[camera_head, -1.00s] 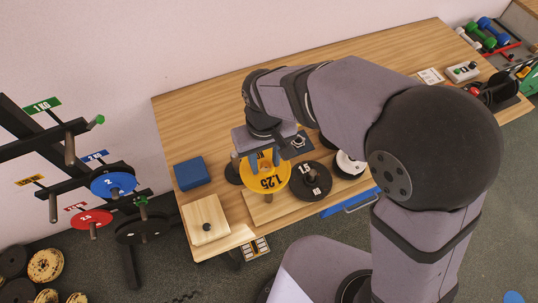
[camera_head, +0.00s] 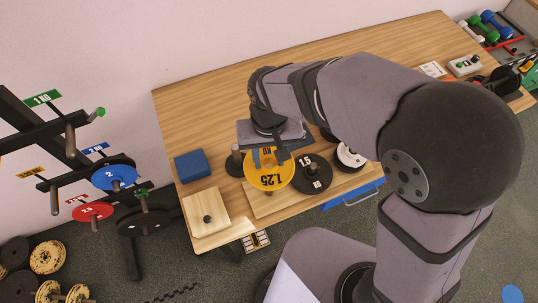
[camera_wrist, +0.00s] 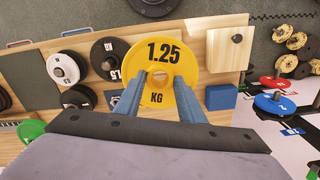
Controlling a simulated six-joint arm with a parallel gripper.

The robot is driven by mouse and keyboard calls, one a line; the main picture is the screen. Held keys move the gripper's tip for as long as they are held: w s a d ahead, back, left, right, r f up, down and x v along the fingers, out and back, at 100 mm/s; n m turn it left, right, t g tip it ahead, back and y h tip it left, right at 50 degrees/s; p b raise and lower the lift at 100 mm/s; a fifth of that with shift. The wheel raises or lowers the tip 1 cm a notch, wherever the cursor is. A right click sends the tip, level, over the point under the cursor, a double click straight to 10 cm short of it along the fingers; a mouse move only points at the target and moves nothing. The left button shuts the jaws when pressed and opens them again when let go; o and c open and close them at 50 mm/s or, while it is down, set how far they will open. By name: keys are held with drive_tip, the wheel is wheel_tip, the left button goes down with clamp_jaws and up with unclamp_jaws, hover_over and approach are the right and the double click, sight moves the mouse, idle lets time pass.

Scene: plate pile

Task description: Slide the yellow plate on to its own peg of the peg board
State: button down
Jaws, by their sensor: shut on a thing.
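The yellow plate (camera_head: 270,181), marked 1.25 KG, is held by my gripper (camera_head: 267,157) over the front left part of the wooden table. In the wrist view the yellow plate (camera_wrist: 160,48) faces me, with a finger of my gripper (camera_wrist: 159,80) on each side of its centre hole. The peg board (camera_head: 25,128) stands at the left. Its bare peg (camera_head: 54,200) hangs out below a yellow label (camera_head: 30,172), whose text is too small to read. Whether the plate touches anything beneath it cannot be told.
A black 1.5 plate (camera_head: 312,175) lies close right of the yellow plate. A blue block (camera_head: 192,166) and a wooden block with a black knob (camera_head: 206,212) are at left. The board carries a blue plate (camera_head: 114,178) and a red plate (camera_head: 92,211).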

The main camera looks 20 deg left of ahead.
drive_tip(key=shift+r, duration=0.15)
drive_tip(key=shift+f+b, duration=2.25)
drive_tip(key=shift+f, duration=1.25)
drive_tip(key=shift+f, duration=0.35)
drive_tip(key=shift+f+b, duration=0.85)
drive_tip(key=shift+f, duration=0.65)
drive_tip(key=shift+f, duration=0.4)
drive_tip(key=shift+f+b, duration=1.25)
drive_tip(key=shift+f, duration=0.55)
